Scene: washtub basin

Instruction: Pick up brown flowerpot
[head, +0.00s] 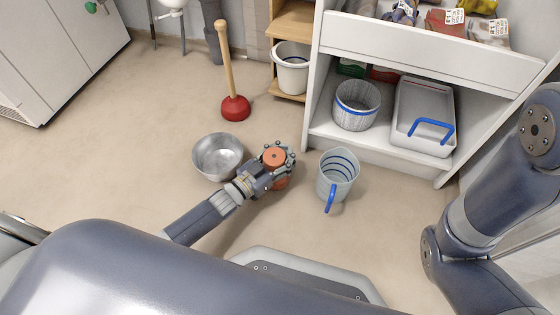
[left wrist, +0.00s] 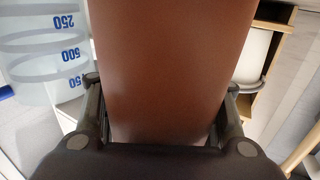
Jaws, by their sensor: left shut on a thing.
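The brown flowerpot (head: 275,156) is in the jaws of my left gripper (head: 277,164), near the middle of the head view. In the left wrist view the flowerpot (left wrist: 168,60) fills the space between the two fingers of my left gripper (left wrist: 168,135), which press against its sides. The gripper hides part of the pot in the head view. I cannot tell whether its base touches the floor. My right arm shows at the right of the head view, but its gripper is out of view.
A metal bowl (head: 218,156) is left of the pot. A measuring jug (head: 337,176) with a blue handle stands close on its right. A plunger (head: 235,106) and a white bucket (head: 291,68) are behind. A white shelf (head: 376,152) holds a basket and a tub.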

